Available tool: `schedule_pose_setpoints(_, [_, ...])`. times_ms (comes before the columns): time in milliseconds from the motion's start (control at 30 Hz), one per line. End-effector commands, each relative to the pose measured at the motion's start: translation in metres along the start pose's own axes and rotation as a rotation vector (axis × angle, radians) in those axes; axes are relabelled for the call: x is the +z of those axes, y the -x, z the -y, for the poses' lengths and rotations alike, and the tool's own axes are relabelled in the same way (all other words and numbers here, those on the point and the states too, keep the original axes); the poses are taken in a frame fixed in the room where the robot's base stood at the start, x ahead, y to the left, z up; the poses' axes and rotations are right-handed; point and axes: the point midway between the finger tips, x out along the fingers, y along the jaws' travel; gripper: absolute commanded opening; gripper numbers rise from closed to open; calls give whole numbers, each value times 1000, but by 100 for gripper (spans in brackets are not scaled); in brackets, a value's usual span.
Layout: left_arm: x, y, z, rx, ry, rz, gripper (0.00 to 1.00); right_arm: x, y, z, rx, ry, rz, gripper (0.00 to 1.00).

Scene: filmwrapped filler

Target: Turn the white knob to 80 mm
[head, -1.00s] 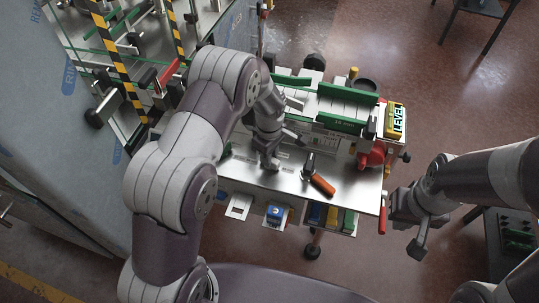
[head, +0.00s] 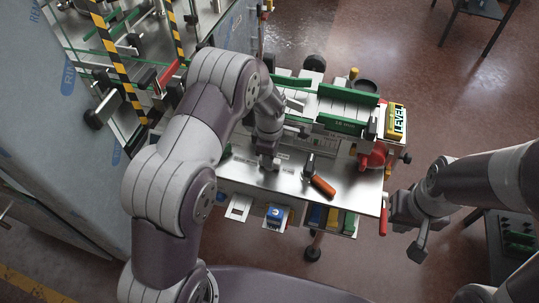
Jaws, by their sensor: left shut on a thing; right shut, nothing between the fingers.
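My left gripper (head: 268,162) points down at the bare steel top of the machine (head: 348,193), left of an orange-handled lever. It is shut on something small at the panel. The white knob itself cannot be made out; the gripper and wrist cover that spot. The scale markings near it are too small to read, so the mm setting cannot be told. My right gripper (head: 416,232) is shut and empty, off the machine's right side and above the floor.
The orange-handled lever (head: 322,187) lies close right of my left gripper. Green guide bars (head: 348,93), a yellow LEVEL sign (head: 396,121) and a red part (head: 374,158) stand behind. Blue, yellow and green blocks hang at the front edge. Open floor lies to the right.

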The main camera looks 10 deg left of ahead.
Motion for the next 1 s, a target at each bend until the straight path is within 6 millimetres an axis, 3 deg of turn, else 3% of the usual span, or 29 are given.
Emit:
schedule_pose_setpoints(133, [0,4,-4,13,-1,1,0,0,1,0,0,0,0,0])
schedule_pose_setpoints(167, [0,4,-4,13,-1,1,30,0,1,0,0,0,0,0])
schedule_pose_setpoints(200, [0,4,-4,12,-1,1,43,0,1,0,0,0,0,0])
schedule_pose_setpoints(233, [0,4,-4,11,-1,1,49,0,1,0,0,0,0,0])
schedule_pose_setpoints(567, [0,5,-2,6,-1,0,49,0,-2,0,0,0,0,0])
schedule_pose_setpoints(667, [0,21,-3,9,-1,1,49,1,-8,0,0,0,0,0])
schedule_pose_setpoints(1000, [1,108,-2,11,-1,0,49,3,-27,0,0,0,0,0])
